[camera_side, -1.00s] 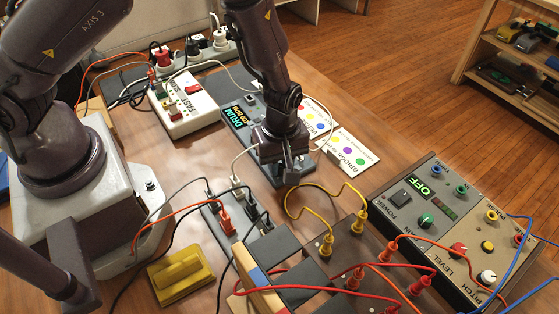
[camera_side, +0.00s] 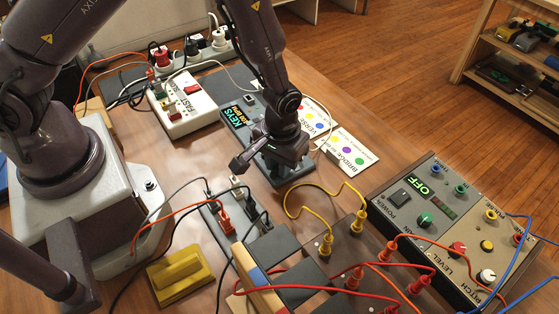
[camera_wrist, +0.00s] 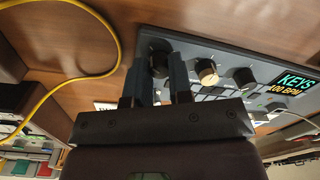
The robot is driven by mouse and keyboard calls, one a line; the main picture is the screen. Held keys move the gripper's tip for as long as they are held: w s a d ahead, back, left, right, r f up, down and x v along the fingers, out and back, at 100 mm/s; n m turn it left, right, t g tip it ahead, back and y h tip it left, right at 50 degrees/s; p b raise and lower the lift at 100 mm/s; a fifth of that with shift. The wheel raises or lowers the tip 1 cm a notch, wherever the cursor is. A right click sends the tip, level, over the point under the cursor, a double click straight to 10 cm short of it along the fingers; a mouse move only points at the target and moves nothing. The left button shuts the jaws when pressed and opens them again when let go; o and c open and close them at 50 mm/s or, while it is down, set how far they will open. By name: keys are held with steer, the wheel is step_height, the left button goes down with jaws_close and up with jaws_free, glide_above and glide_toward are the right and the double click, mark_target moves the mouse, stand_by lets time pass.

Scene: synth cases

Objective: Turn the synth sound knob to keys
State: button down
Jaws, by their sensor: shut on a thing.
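The synth (camera_side: 282,177) is a dark grey box on the table, and it also shows in the wrist view (camera_wrist: 222,52). Its display (camera_side: 236,116) reads KEYS with a BPM line below; it is clear in the wrist view (camera_wrist: 293,82). My gripper (camera_wrist: 160,78) is down at the synth's end away from the display, its fingers on either side of the dark sound knob (camera_wrist: 158,58) and shut on it. In the side view my gripper (camera_side: 282,158) is turned and hides the knob. A tan knob (camera_wrist: 207,72) and another dark knob (camera_wrist: 244,78) stand beside it.
Cards with coloured dots (camera_side: 351,147) lie beyond the synth. A FAST/SLOW box (camera_side: 184,107) stands behind left. A yellow block (camera_side: 180,277) lies in front.

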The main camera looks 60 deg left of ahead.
steer(key=shift+m, duration=1.6)
steer(key=c, duration=1)
jaws_free()
steer(key=r, duration=1.3)
steer(key=shift+d, duration=0.2)
steer(key=shift+m, duration=0.4)
